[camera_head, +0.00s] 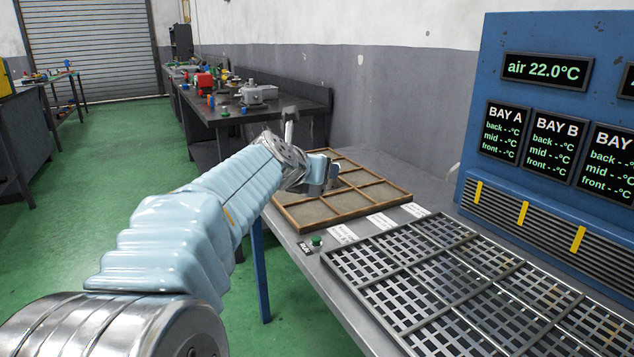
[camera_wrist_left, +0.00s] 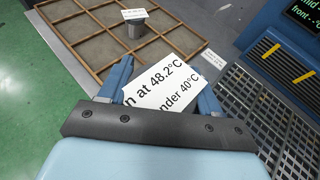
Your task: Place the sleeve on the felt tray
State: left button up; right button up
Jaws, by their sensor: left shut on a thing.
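The felt tray (camera_head: 290,211) is a wooden frame divided into square compartments with a grey-brown lining. It also shows in the left wrist view (camera_wrist_left: 62,40). My left gripper (camera_head: 326,170) is over the tray in the head view. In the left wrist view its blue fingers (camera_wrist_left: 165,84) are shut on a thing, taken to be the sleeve. A white label (camera_wrist_left: 170,88) reading "n at 48.2°C" and "nder 40°C" covers it, so its body is hidden there. Another grey cylinder (camera_wrist_left: 135,30) with a white tag stands in a far compartment. My right gripper is not in view.
A dark metal grid rack (camera_head: 440,285) lies to the right of the tray, with white labels (camera_head: 381,221) between. A green button (camera_head: 316,241) sits near the bench edge. A blue panel (camera_head: 480,90) with displays stands behind. Several tray compartments look empty.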

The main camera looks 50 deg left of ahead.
pick_arm(q)
jog(key=w+a+f, duration=0.2)
jog(key=a+f, duration=0.1)
jog(key=w+a+f+b, duration=0.1)
jog(key=w+a+f, duration=0.2)
jog(key=a, duration=0.1)
jog(key=w+a+f+b, duration=0.1)
jog(key=w+a+f, duration=0.1)
jog(key=a+f, duration=0.1)
jog(key=shift+w+a+f, duration=0.1)
jog(key=shift+w+a, duration=0.1)
jog(key=shift+w, duration=0.15)
jog(key=f+b, duration=0.3)
jog(key=shift+w+a+f, duration=0.15)
jog(key=shift+a+f, duration=0.15)
jog(key=shift+f, duration=0.05)
jog(key=shift+f+b, duration=0.1)
jog(key=shift+b, duration=0.25)
jog(key=o, duration=1.4)
